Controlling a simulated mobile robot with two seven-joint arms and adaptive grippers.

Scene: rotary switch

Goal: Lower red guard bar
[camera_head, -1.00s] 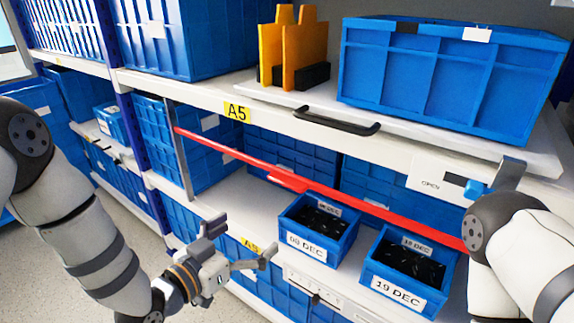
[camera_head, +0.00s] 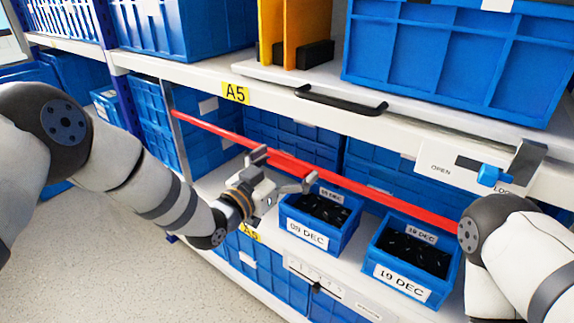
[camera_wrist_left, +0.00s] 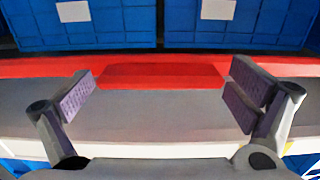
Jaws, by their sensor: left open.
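The red guard bar (camera_head: 375,192) runs across the front of the middle shelf opening, from an upright at the left to behind my right arm. Its thicker middle part is partly behind my left gripper (camera_head: 284,170). In the left wrist view the bar (camera_wrist_left: 160,73) crosses ahead, and its thicker block lies between the two fingertips of my left gripper (camera_wrist_left: 160,92). The left gripper is open and empty, close in front of the bar. I cannot tell whether it touches the bar. My right arm covers the bar's right end; its gripper is not in view.
Two blue bins labelled 09 DEC (camera_head: 307,234) and 19 DEC (camera_head: 402,281) stand on the shelf below the bar. A black handle (camera_head: 341,101) is on the shelf edge above.

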